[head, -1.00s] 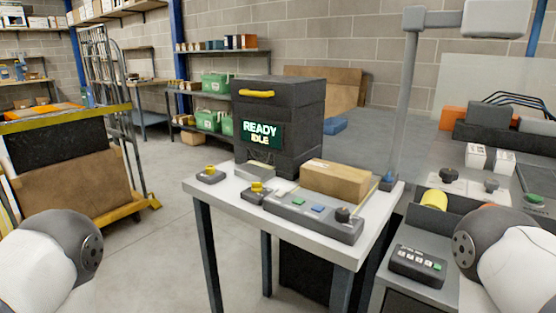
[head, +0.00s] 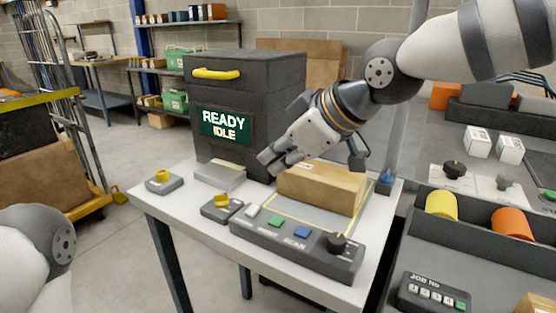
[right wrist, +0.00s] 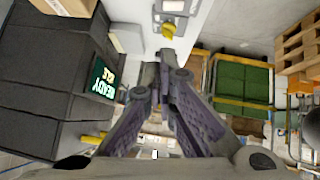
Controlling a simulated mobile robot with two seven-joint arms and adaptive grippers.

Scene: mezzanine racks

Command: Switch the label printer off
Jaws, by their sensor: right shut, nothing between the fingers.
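The label printer (head: 250,95) is a dark grey box with a yellow handle, standing on the white table. Its screen (head: 226,125) reads READY IDLE; it also shows in the right wrist view (right wrist: 104,82). A small grey box with a yellow knob (head: 163,175) sits at the table's left corner. A second yellow-knobbed box (head: 221,204) sits beside the control panel (head: 295,248). My right gripper (head: 270,160) is shut and empty, above the table before the printer. In the right wrist view its fingertips (right wrist: 166,58) point toward a yellow knob (right wrist: 168,31); I cannot tell which box.
The panel carries white, green and blue buttons and a black knob. A grey bench with yellow and orange rolls (head: 512,223) stands at right. Open floor lies left of the table.

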